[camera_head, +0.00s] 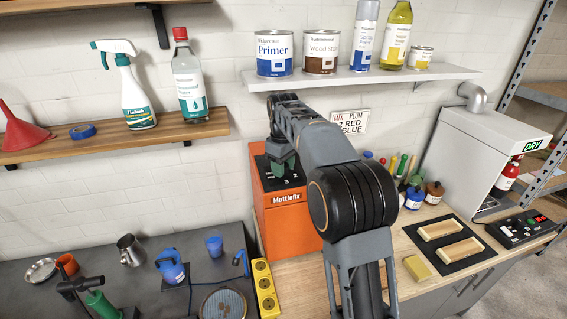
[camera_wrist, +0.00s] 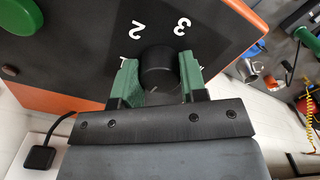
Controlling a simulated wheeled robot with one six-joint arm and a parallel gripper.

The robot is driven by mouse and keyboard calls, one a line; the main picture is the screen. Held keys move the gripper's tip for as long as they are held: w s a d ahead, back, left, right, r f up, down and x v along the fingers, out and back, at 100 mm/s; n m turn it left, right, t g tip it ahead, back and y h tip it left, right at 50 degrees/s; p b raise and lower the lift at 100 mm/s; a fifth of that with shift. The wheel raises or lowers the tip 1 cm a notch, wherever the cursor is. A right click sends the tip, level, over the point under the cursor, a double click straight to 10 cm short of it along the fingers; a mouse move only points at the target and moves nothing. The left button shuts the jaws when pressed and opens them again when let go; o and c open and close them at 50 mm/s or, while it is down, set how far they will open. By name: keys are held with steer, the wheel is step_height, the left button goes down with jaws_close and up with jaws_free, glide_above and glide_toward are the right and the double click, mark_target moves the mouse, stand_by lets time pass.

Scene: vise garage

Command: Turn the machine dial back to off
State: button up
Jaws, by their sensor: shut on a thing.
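The orange Mottlefix machine (camera_head: 287,226) stands against the wall, with a dark panel on top that shows also in the wrist view (camera_wrist: 90,45). Its round black dial (camera_wrist: 158,68) is in the middle of the wrist view. The numbers 2 and 3 are printed in white beside it; other markings are partly covered by my fingers. My gripper (camera_wrist: 158,75) is shut on the dial, one green finger on each side. I cannot clearly tell which mark the dial points to. In the head view my gripper (camera_head: 283,163) is over the panel and my arm hides part of the machine.
A large green button (camera_wrist: 22,15) is on the panel. A shelf (camera_head: 440,74) with cans and bottles hangs above my arm. Small bottles and a mat (camera_head: 477,258) with blocks are on the right bench.

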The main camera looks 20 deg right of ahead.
steer(key=shift+r+n, duration=0.1)
steer(key=shift+n, duration=0.6)
steer(key=o, duration=0.9)
steer(key=shift+r, duration=6.8)
steer(key=shift+s, duration=0.15)
